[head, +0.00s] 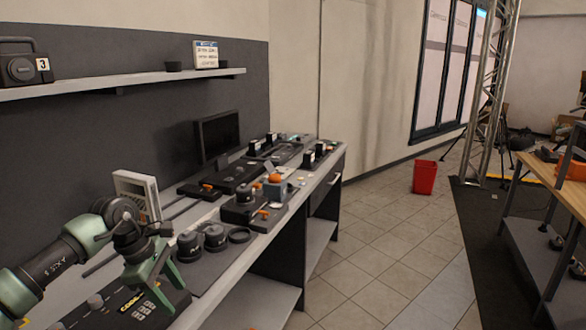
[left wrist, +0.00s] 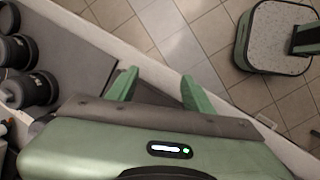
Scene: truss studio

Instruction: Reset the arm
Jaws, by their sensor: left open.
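My left arm comes in from the left in the head view, green and dark grey. My left gripper (head: 165,272) is over the near part of the cluttered workbench (head: 285,235). In the left wrist view its two green fingers (left wrist: 158,90) stand apart with nothing between them. Below them are the bench's pale edge and the tiled floor. Black cylinders (left wrist: 22,55) lie to the left in that view, apart from the fingers. My right gripper does not show.
Lens-like cylinders (head: 190,245) and control boxes crowd the bench. A shelf (head: 120,82) runs along the wall above. A red bin (head: 424,177) stands on the floor, and a wooden-topped table (head: 545,172) is at right. The tiled floor between is clear.

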